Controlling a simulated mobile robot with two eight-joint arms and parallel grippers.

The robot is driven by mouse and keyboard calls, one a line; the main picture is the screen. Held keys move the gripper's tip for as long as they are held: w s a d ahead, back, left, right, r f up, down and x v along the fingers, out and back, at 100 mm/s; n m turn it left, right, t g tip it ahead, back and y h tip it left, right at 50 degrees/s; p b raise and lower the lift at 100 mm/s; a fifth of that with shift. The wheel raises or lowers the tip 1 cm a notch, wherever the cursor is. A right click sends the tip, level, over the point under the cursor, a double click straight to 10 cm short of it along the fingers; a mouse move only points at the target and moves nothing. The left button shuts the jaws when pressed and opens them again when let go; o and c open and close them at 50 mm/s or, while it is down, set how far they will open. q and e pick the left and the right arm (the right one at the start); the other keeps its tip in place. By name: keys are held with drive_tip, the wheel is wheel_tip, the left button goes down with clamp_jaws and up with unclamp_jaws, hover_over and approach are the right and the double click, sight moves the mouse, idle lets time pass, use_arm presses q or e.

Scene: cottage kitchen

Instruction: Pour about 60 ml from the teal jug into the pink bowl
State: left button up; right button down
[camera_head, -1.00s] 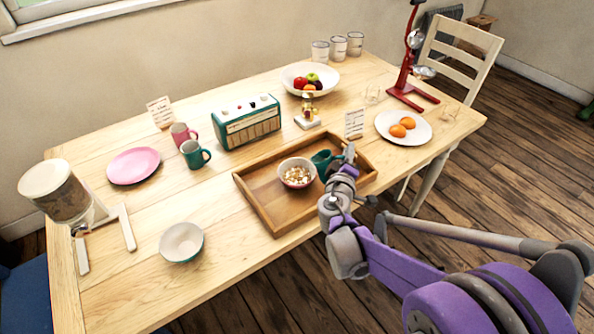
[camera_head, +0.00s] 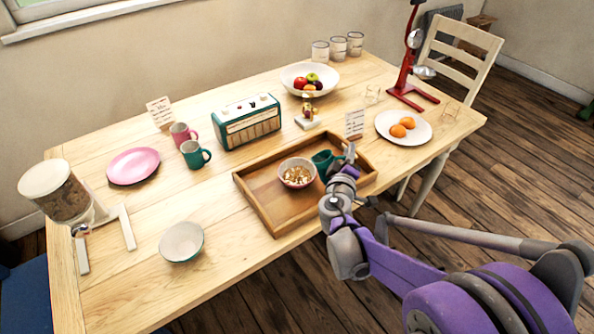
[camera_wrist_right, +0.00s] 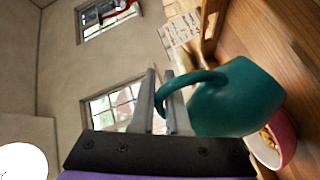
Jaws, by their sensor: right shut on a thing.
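The teal jug (camera_head: 321,160) is above the right part of the wooden tray, close to the right side of the pink bowl. My right gripper (camera_head: 349,157) is shut on its handle, which passes between the fingers in the right wrist view (camera_wrist_right: 168,100). The jug's teal body (camera_wrist_right: 240,98) fills the right middle of that view; its contents are hidden. The pink bowl (camera_head: 298,184) sits in the tray with pale brown bits in it. It also shows in the wrist view (camera_wrist_right: 286,134), partly behind the jug. No stream of liquid is visible. My left gripper is not in view.
The wooden tray (camera_head: 262,206) is at the table's front edge. A card (camera_head: 355,124) and a plate with oranges (camera_head: 413,136) stand behind and right. A radio (camera_head: 247,121), teal mug (camera_head: 194,155) and white-lined bowl (camera_head: 181,242) are left.

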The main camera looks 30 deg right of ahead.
drive_tip(key=s+d+f+m+t, duration=0.1)
drive_tip(key=s+d+f+m, duration=0.2)
drive_tip(key=m, duration=0.3)
drive_tip(key=shift+s+d+f+b, duration=0.2)
drive_tip(key=shift+s+b, duration=0.1)
drive_tip(key=shift+s, duration=0.55)
